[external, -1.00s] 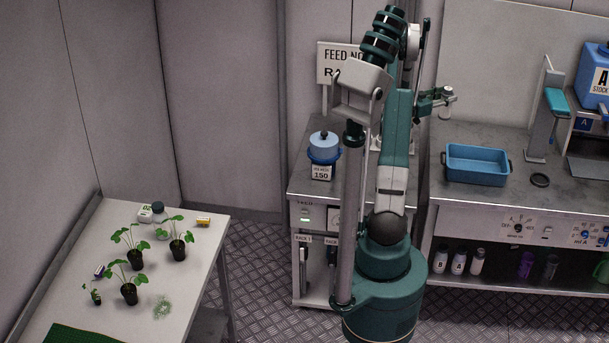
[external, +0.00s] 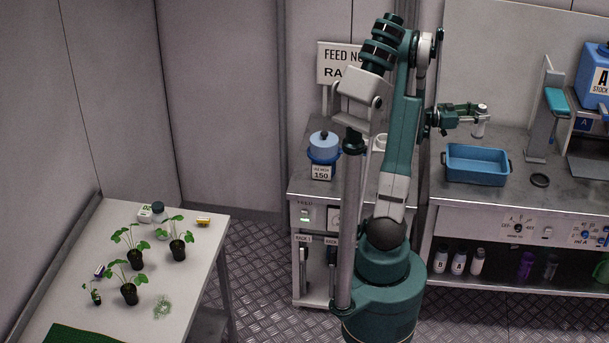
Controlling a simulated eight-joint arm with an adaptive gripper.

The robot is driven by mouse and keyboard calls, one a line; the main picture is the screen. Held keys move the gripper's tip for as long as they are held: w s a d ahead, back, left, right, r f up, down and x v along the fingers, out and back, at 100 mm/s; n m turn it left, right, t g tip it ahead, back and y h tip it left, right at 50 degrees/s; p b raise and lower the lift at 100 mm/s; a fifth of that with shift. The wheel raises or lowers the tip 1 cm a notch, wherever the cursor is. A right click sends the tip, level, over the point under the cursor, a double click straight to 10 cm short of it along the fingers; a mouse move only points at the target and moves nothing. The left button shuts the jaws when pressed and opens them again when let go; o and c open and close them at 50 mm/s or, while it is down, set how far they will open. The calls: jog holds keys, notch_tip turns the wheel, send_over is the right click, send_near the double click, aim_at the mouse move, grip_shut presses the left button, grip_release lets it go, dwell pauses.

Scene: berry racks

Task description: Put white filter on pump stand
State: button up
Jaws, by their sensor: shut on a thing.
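My gripper (external: 481,111) is at the end of my outstretched arm, raised above the right bench, over the far side of the blue tray. It is shut on a small whitish cylinder, the white filter (external: 478,128), which hangs below the jaws clear of the tray. The filter is small here and its details are hard to make out. I cannot pick out the pump stand with certainty. A pale round piece (external: 380,142) on the left bench is mostly hidden behind my arm.
The blue tray (external: 478,178) looks empty. A dark ring (external: 540,180) lies to its right, before a grey stand with a teal top (external: 555,101). A blue-lidded vessel labelled 150 (external: 323,147) stands on the left bench, near a feed sign (external: 340,62). Potted plants (external: 130,292) are on the left table.

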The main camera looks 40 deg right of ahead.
aim_at(477, 133)
jog(key=shift+f+b, duration=0.85)
jog(key=shift+f, duration=2.3)
jog(key=shift+f, duration=0.1)
jog(key=shift+f+b, duration=0.5)
jog(key=shift+f, duration=1.3)
jog(key=shift+f, duration=0.15)
jog(key=o, duration=0.9)
jog(key=shift+r, duration=0.2)
jog(key=p+v, duration=0.1)
jog(key=v, duration=1.1)
jog(key=shift+p, duration=0.3)
